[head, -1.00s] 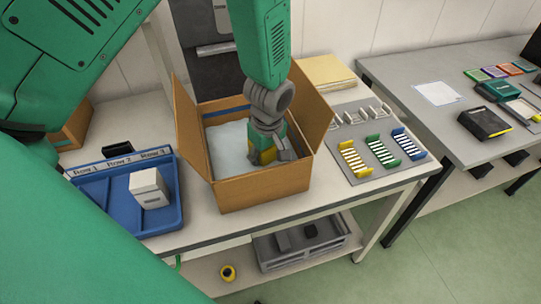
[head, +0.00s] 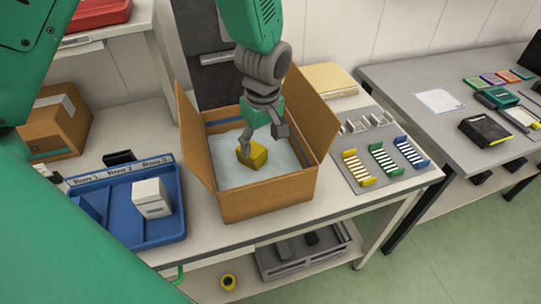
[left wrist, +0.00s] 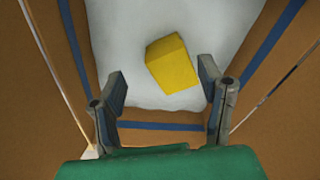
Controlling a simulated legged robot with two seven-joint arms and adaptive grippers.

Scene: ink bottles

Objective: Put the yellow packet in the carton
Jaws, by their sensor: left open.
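The yellow packet (head: 252,154) lies on the white lining inside the open carton (head: 268,197). It also shows in the left wrist view (left wrist: 171,63), apart from the fingers and beyond their tips. My left gripper (head: 262,138) hangs over the carton just above the packet, with its fingers spread and empty; in the left wrist view the open fingers (left wrist: 160,85) stand to either side below the packet. The carton's flaps stand up and outward. My right gripper does not show.
A blue tray (head: 135,235) with row labels holds a white box (head: 152,198) left of the carton. A grey board with yellow, green and blue racks (head: 383,160) lies to the right.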

